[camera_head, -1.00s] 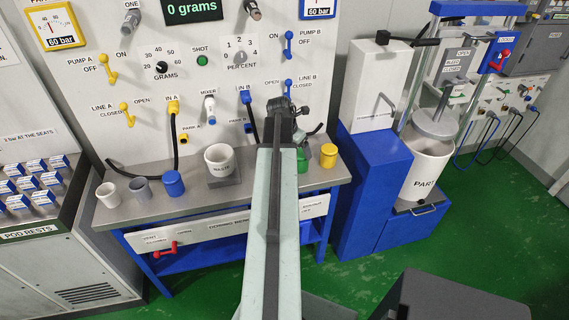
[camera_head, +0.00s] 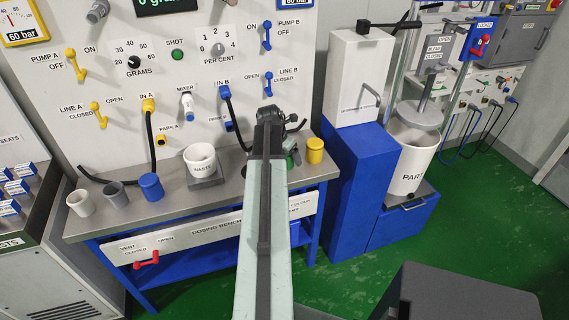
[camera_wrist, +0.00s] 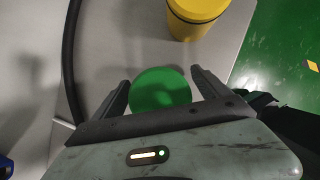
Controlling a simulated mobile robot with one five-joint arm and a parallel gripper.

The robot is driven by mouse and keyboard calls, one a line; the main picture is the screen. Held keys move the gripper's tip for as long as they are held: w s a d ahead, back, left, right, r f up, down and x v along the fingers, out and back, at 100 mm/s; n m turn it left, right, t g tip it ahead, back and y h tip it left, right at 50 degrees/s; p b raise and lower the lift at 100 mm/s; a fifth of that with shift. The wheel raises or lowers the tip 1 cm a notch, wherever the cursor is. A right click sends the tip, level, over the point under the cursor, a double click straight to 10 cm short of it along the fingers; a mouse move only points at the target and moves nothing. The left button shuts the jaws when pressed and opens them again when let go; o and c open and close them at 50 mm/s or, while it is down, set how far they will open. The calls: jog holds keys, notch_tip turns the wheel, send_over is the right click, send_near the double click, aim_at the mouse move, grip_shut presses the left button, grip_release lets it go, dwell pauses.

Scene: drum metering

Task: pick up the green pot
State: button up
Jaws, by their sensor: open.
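The green pot (camera_wrist: 160,89) shows in the wrist view as a round green top between the two fingers of my gripper (camera_wrist: 160,92). The fingers are apart, one on each side of the pot, and I cannot tell whether either touches it. In the head view, only a bit of the green pot (camera_head: 290,160) shows beside my arm at the right end of the bench; my arm hides the rest. My gripper's fingertips are hidden there.
A yellow pot (camera_head: 314,151) stands close to the right of the green pot; it also shows in the wrist view (camera_wrist: 193,18). A dark hose (camera_wrist: 69,60) lies to the left. A white waste pot (camera_head: 201,161) and a blue pot (camera_head: 151,187) stand further left on the bench (camera_head: 228,200).

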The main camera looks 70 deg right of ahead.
jog(key=shift+r, duration=0.15)
jog(key=c, duration=1.7)
